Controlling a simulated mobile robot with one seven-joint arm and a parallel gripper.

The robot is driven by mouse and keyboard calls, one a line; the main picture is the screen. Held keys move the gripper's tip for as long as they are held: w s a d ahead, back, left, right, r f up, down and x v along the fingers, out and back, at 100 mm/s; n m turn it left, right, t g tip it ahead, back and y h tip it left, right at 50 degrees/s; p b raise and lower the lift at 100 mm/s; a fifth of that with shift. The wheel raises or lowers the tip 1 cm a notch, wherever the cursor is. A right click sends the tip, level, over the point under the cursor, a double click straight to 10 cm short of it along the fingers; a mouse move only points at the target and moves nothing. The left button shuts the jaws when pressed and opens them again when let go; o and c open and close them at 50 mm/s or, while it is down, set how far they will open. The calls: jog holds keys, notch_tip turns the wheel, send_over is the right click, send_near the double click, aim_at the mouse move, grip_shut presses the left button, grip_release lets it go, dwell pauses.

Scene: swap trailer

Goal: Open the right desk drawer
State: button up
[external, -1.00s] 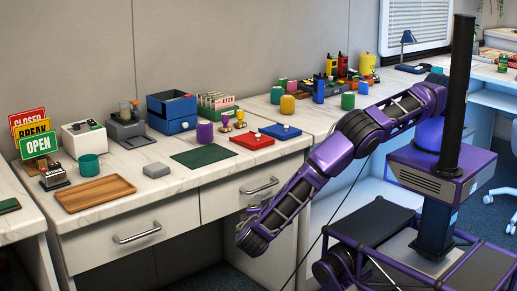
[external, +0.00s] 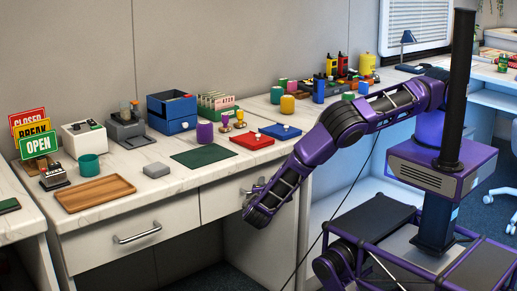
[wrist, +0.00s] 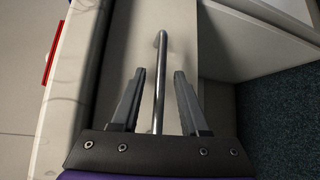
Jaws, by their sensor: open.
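The right desk drawer (external: 222,199) is closed, its white front flush under the desktop. Its metal bar handle (wrist: 160,85) runs lengthwise between my gripper's two fingers in the wrist view. My gripper (wrist: 157,95) is open, with one finger on each side of the handle and gaps between. In the external view my gripper (external: 254,190) is at the drawer front, and the wrist covers most of the handle. The left drawer (external: 105,243), with its own bar handle (external: 137,233), is closed too.
Open floor lies right of the drawer in the wrist view (wrist: 280,125).

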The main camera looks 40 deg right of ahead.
grip_shut()
dwell(1.5)
